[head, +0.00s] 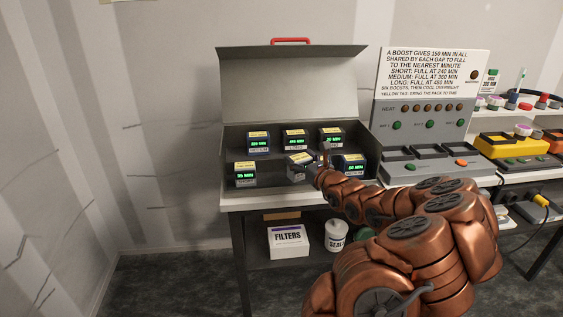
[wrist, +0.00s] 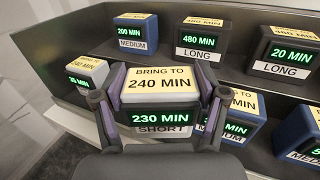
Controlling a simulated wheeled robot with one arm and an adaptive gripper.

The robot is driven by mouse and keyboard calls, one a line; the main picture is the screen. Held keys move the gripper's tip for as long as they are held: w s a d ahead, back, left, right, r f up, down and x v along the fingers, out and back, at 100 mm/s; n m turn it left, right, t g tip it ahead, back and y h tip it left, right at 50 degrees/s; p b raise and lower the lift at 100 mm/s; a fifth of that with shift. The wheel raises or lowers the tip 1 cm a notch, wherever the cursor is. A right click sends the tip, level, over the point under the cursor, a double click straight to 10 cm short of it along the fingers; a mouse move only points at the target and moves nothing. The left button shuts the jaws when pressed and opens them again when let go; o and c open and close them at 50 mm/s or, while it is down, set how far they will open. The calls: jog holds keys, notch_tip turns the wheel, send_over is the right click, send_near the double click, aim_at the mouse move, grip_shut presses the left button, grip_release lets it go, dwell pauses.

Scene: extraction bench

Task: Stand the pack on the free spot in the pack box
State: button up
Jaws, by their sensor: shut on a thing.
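Behind stand a blue medium pack (wrist: 135,34) and dark long packs (wrist: 201,40) and (wrist: 289,53). A charger with a sign (head: 432,80) stands right of the box.

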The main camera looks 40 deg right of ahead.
aim_at(297, 175)
jog(key=shift+w+a+f+p, duration=0.1)
jog(key=shift+w+f+p, duration=0.45)
jog(key=shift+w, duration=0.7)
jog(key=shift+w+a+f+p, duration=0.15)
jog(key=shift+w+f+p, duration=0.15)
jog(key=shift+w+f, duration=0.75)
jog(key=shift+w+a+f+p, duration=0.1)
jog(key=shift+w+f+p, duration=0.35)
jog(key=shift+w, duration=1)
jog(key=shift+f, duration=0.15)
jog(key=o, duration=1.6)
jog(key=shift+s, duration=0.1)
jog(key=shift+b+v, duration=1.4)
jog(key=shift+v, duration=4.5)
